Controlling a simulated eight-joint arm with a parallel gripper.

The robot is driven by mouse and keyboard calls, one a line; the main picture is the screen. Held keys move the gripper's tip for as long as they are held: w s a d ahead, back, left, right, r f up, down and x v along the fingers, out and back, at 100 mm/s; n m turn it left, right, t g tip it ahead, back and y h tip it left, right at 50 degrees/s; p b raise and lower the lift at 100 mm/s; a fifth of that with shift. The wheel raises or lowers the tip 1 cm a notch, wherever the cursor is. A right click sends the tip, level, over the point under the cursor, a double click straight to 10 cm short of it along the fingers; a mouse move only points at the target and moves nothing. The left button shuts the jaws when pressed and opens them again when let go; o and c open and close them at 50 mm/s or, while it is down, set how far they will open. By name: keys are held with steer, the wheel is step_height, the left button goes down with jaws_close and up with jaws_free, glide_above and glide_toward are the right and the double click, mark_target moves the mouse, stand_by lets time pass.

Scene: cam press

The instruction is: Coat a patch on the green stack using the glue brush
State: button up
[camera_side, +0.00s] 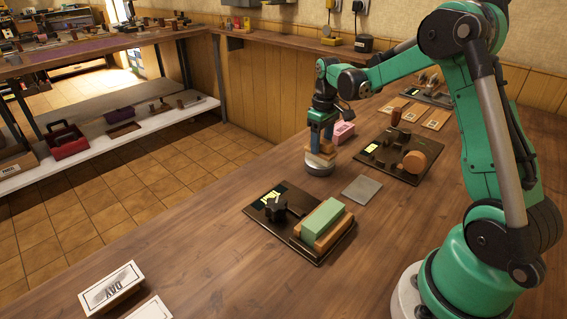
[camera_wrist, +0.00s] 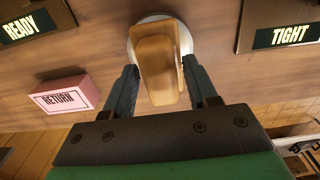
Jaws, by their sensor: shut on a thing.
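The green stack (camera_side: 322,222) is a pale green block lying on a wooden base on a dark panel (camera_side: 318,257), near the middle of the bench in the side view. My gripper (camera_side: 321,142) is beyond it, pointing down and shut on a tan wooden piece that I take for the glue brush (camera_side: 320,157). In the wrist view the brush (camera_wrist: 158,60) is between the fingers of my gripper (camera_wrist: 158,82), over a round white dish (camera_wrist: 143,22). The dish (camera_side: 319,170) stands on the bench; whether brush and dish touch is unclear. The brush's lower end is hidden.
A black knob (camera_side: 275,208) stands beside the stack on the same panel. A grey square plate (camera_side: 361,190) lies behind the stack. Another dark panel (camera_side: 412,174) with a round wooden part lies to its right. A pink block (camera_side: 343,130), marked RETURN, sits behind my gripper. The front bench is mostly clear.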

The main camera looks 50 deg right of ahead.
mark_target(322, 139)
steer(key=shift+r, duration=0.1)
steer(key=shift+r, duration=3.45)
steer(key=shift+a, duration=0.1)
